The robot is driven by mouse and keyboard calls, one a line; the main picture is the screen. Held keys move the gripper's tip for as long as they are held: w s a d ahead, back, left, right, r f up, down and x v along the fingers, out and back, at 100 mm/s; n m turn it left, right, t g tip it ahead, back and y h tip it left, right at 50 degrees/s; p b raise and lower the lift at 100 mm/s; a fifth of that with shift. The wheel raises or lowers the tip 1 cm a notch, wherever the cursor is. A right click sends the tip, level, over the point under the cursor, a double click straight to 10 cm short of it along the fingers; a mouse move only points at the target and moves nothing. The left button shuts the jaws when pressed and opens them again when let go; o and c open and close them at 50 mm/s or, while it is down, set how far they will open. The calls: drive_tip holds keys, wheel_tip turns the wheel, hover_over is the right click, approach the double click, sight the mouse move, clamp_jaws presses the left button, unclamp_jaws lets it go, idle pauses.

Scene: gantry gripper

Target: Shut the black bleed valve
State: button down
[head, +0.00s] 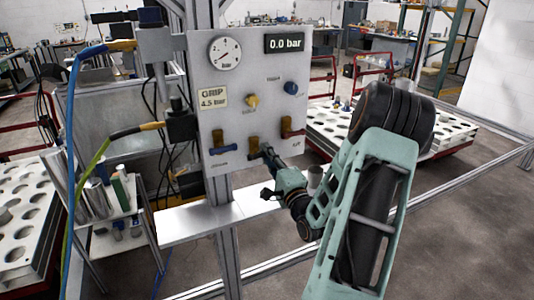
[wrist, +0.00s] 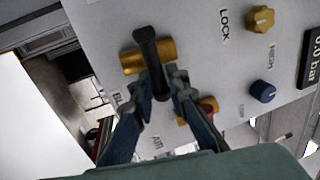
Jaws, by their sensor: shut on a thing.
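The black bleed valve has a black lever (wrist: 146,45) lying across a brass body (wrist: 132,62) on the grey panel. In the head view its brass body (head: 253,145) sits between the blue-handled and red-handled valves. My gripper (wrist: 164,88) is shut on the lower part of the black lever in the wrist view, with a finger on each side. In the head view my gripper (head: 269,154) reaches the valve from the lower right and hides most of the lever.
A blue-handled valve (head: 223,149) is left of it and a red-handled valve (head: 291,133) close on the right. Above are a yellow knob (head: 252,101), a blue knob (head: 291,88), a gauge (head: 225,53) and a display (head: 284,43) reading 0.0 bar. A metal shelf (head: 193,222) lies below.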

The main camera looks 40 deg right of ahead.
drive_tip(key=shift+f, duration=0.1)
drive_tip(key=c, duration=2)
unclamp_jaws()
drive_tip(key=shift+s, duration=0.1)
drive_tip(key=v, duration=1.2)
